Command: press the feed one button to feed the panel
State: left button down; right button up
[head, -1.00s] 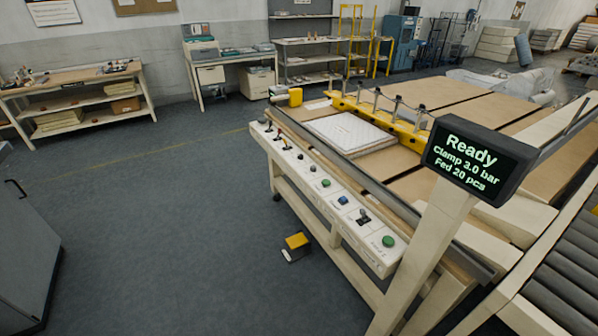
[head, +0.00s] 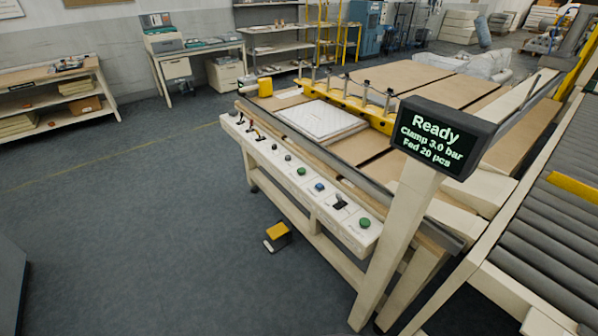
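The machine's white control strip (head: 310,190) runs along the front edge of its table. It carries several levers and buttons. A green button (head: 365,223) sits at its near right end, with lettering beside it too small to read. A white quilted panel (head: 321,119) lies on the table in front of the yellow clamp bar (head: 350,104). The display (head: 437,137) reads "Ready", "Clamp 3.0 bar", "Fed 20 pcs". Neither of my grippers is in view.
A yellow-topped foot pedal (head: 277,235) is on the floor before the machine. A roller conveyor (head: 560,230) stands at the right. A slanted post (head: 398,250) holds the display. Shelves and a desk (head: 190,65) line the back. The floor at left is open.

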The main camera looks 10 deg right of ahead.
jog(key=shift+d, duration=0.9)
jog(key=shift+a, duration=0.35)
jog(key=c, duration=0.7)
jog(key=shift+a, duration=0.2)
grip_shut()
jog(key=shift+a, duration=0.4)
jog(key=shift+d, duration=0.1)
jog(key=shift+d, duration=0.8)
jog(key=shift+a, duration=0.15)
